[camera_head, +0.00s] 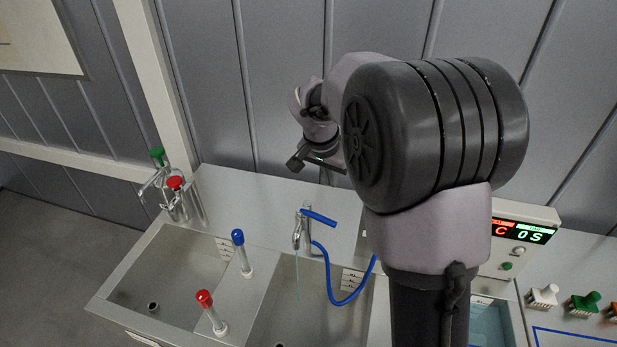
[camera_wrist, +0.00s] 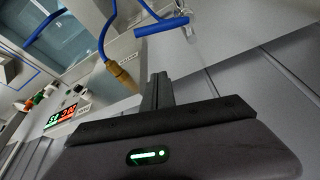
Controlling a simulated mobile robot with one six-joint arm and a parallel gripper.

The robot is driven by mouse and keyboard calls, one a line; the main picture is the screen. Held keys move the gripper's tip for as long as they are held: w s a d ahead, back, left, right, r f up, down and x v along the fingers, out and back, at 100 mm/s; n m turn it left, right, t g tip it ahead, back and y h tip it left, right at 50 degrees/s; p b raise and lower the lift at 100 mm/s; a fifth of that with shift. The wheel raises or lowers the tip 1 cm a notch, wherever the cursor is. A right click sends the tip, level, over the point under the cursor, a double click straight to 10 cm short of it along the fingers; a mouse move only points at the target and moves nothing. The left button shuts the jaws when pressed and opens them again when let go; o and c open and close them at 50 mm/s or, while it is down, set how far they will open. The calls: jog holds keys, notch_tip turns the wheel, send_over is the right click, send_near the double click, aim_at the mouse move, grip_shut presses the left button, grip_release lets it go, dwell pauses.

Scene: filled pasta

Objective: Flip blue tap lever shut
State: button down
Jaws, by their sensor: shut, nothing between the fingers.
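The blue tap lever (camera_head: 319,217) sits on top of a metal tap (camera_head: 297,236) at the back of the sink counter. The lever points right, and a thin water stream falls from the spout into the basin. In the wrist view the blue lever (camera_wrist: 162,26) lies beyond my fingertips, near the top. My gripper (camera_wrist: 158,80) is shut and empty, with a visible gap to the lever. In the head view my gripper (camera_head: 318,163) is above and behind the tap, partly hidden by my arm.
A blue hose (camera_head: 345,300) hangs right of the tap; its brass end (camera_wrist: 122,75) is close to my fingers in the wrist view. A blue-topped post (camera_head: 238,238) and a red-topped post (camera_head: 204,298) stand by the basins. A display box (camera_head: 522,231) stands right.

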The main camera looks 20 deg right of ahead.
aim_at(322, 219)
notch_tip(322, 219, down, 10)
jog(key=s+b, duration=0.1)
jog(key=shift+a, duration=0.25)
dwell(0.5)
